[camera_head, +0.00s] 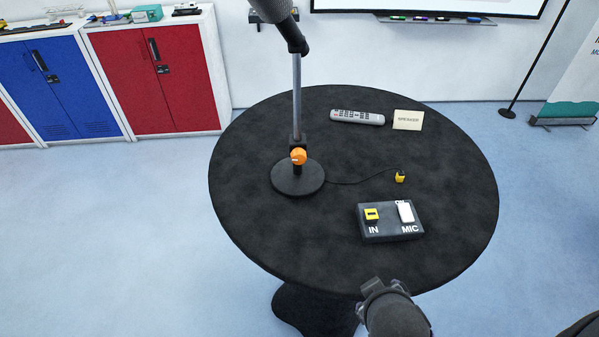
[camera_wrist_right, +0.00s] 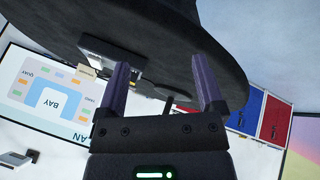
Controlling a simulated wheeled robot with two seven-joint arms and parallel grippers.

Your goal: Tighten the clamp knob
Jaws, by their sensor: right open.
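The orange clamp knob (camera_head: 298,156) sits low on the upright pole of the microphone stand (camera_head: 297,95), just above its round black base (camera_head: 298,180). The stand is upright on the round black table (camera_head: 250,228). My right gripper (camera_head: 373,287) is at the table's near edge in the head view, well apart from the knob. In the right wrist view its two fingers (camera_wrist_right: 162,66) are spread with nothing between them. The knob cannot be made out in the wrist view. My left gripper is not in view.
A black box (camera_head: 391,222) marked IN and MIC lies near the right front of the table. A cable runs from the stand to a yellow plug (camera_head: 400,177). A remote (camera_head: 357,117) and a SPEAKER card (camera_head: 408,120) lie behind. The table's left front is clear.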

